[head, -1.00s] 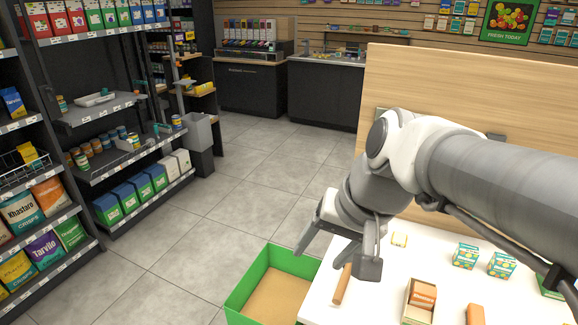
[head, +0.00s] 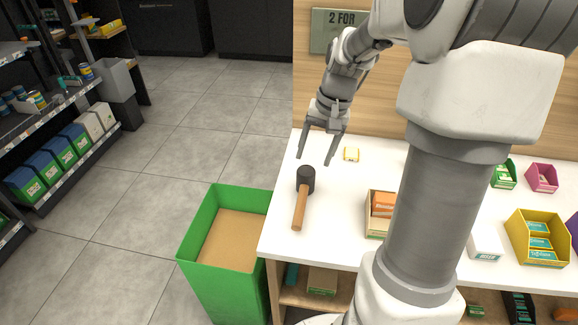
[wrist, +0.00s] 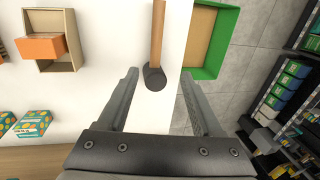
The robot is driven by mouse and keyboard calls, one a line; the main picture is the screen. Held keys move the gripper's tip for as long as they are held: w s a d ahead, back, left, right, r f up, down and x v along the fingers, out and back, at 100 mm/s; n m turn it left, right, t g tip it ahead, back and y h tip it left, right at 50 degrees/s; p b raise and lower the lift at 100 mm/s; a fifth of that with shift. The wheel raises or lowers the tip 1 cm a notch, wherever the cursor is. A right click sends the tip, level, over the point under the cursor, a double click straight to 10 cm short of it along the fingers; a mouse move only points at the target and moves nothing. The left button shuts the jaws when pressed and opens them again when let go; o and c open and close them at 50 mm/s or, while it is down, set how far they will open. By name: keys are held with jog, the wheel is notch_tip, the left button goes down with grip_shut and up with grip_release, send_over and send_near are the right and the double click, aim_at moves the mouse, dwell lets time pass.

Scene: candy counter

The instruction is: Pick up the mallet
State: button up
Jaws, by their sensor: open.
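The mallet (head: 304,190) has a dark cylindrical head and a light wooden handle. It lies on the white counter (head: 342,198) near its left edge, the head toward the back and the handle toward the front. My gripper (head: 316,160) is open and empty above the counter, a little behind the mallet head. In the wrist view the mallet head (wrist: 155,77) shows between the spread fingers of my gripper (wrist: 160,82), with the handle running away to the top edge. The fingers do not appear to touch it.
A green bin (head: 194,250) stands on the floor left of the counter. A small yellow item (head: 352,154) lies right of my gripper. An open box (head: 374,225) with orange packs is right of the mallet. A wooden panel (head: 302,95) rises behind the counter.

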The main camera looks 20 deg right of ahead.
jog(key=b, duration=0.2)
send_near(303, 197)
jog(key=f, duration=0.1)
jog(key=a+f, duration=0.1)
jog(key=f, duration=0.3)
jog(key=shift+w+a, duration=0.3)
jog(key=shift+w+a+f+b, duration=0.15)
jog(key=shift+f+b, duration=0.35)
jog(key=shift+f, duration=1.05)
jog(key=shift+w+d+f+b, duration=0.15)
jog(key=shift+f+b, duration=0.3)
jog(key=shift+f, duration=1.05)
jog(key=shift+a+r, duration=0.1)
grip_shut()
